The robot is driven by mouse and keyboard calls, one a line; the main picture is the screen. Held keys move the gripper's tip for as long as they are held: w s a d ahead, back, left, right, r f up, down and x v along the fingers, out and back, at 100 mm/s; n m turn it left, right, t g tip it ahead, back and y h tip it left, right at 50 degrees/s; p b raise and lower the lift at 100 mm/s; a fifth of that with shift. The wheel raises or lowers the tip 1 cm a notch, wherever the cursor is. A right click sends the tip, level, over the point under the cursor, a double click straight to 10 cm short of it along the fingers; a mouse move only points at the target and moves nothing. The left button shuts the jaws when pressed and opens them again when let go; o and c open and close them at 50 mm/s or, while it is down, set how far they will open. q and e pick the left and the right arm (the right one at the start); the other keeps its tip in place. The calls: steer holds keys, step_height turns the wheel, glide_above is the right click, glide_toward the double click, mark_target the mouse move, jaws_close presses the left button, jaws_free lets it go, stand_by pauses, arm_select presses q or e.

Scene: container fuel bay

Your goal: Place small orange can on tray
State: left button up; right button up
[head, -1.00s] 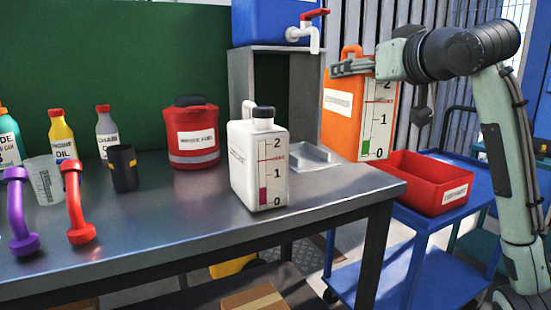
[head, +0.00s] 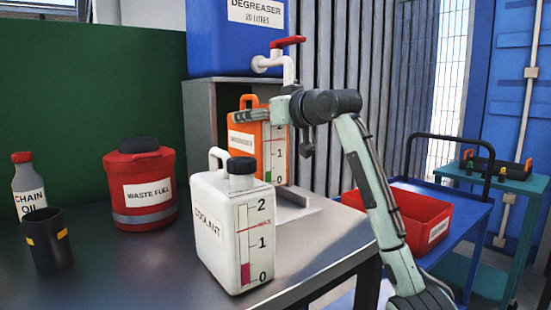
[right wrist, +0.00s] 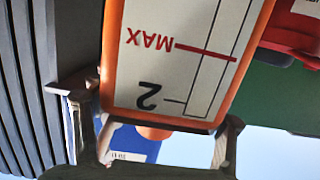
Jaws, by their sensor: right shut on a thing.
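The small orange can (head: 237,142), with a white level scale on one side, is upright in front of the grey stand, below the tap. My right gripper (head: 274,104) is shut on it near its top. In the right wrist view the can's scale side (right wrist: 165,75) fills the middle, between the fingers (right wrist: 150,125). The grey metal tray (head: 300,208) lies on the bench below the tap. The can's lower part is partly hidden by the white coolant can, so I cannot tell whether it touches the tray. My left gripper is not in view.
The white coolant can (head: 215,225) stands in front of the orange can. A red tap (head: 288,42) is above the tray. A red waste fuel canister (head: 140,190) and a black cup (head: 48,240) are left. A red bin (head: 425,215) sits on a blue cart at right.

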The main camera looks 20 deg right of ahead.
steer(key=w+d+f, duration=0.2)
steer(key=d+f, duration=0.3)
steer(key=f, duration=0.3)
steer(key=shift+w+d, duration=0.35)
steer(key=shift+w, duration=0.05)
steer(key=o, duration=1.5)
steer(key=shift+f, duration=0.3)
steer(key=shift+o, duration=1.3)
steer(key=shift+w+f, duration=0.2)
steer(key=shift+w, duration=0.05)
steer(key=shift+o, duration=0.7)
steer(key=shift+w+r, duration=0.1)
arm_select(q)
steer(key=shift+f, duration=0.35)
arm_select(e)
steer(key=shift+r, duration=0.25)
steer(key=shift+s, duration=0.2)
